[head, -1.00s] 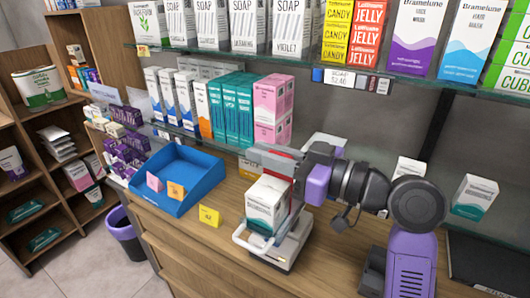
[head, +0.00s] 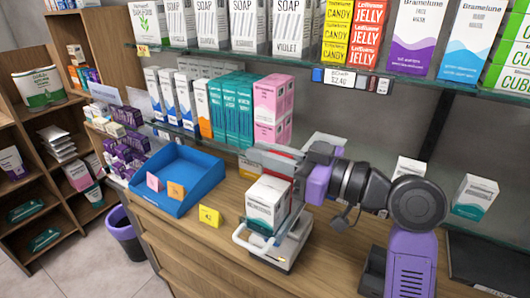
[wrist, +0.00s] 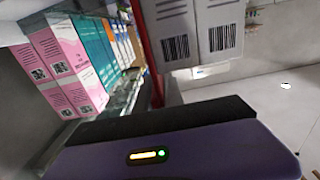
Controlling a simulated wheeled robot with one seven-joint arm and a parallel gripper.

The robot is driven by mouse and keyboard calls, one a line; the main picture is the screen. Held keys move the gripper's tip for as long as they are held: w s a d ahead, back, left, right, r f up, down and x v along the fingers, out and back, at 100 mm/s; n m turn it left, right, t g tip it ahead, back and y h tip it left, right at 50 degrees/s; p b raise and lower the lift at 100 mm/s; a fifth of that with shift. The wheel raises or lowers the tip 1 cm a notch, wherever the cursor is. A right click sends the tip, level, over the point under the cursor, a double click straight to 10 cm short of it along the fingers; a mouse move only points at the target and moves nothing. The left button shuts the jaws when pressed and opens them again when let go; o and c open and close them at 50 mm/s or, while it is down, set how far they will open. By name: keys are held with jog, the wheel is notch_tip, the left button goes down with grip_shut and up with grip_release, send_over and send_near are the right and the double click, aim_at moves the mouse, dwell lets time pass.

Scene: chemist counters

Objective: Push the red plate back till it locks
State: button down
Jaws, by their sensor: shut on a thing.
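The red plate (head: 279,149) shows as a thin strip at my gripper, above and behind a white box in the head view. Its red edge (wrist: 148,52) stands beside white barcoded boxes in the wrist view. My gripper (head: 276,160) is shut on the red plate, with grey fingers at its upper part. The plate's lower part is mostly hidden by the fingers and the box. The white box (head: 267,201) sits on a low device with a pale base (head: 280,258) and a white handle loop on the counter. I cannot see the plate's lock.
A blue tray (head: 184,204) and a yellow tag (head: 209,216) lie left of the device on the wooden counter. Glass shelves with packed boxes, including a pink box (head: 272,98), run behind. A white and green box (head: 472,197) stands at the right.

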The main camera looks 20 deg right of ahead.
jog(key=w+d+b, duration=0.3)
jog(key=w+d, duration=0.3)
jog(key=d, duration=0.2)
jog(key=shift+d, duration=0.15)
jog(key=c, duration=1.4)
grip_release()
jog(key=shift+c, duration=0.2)
jog(key=b+v, duration=0.2)
jog(key=v, duration=0.5)
jog(key=shift+s+d, duration=0.2)
jog(key=shift+s, duration=0.15)
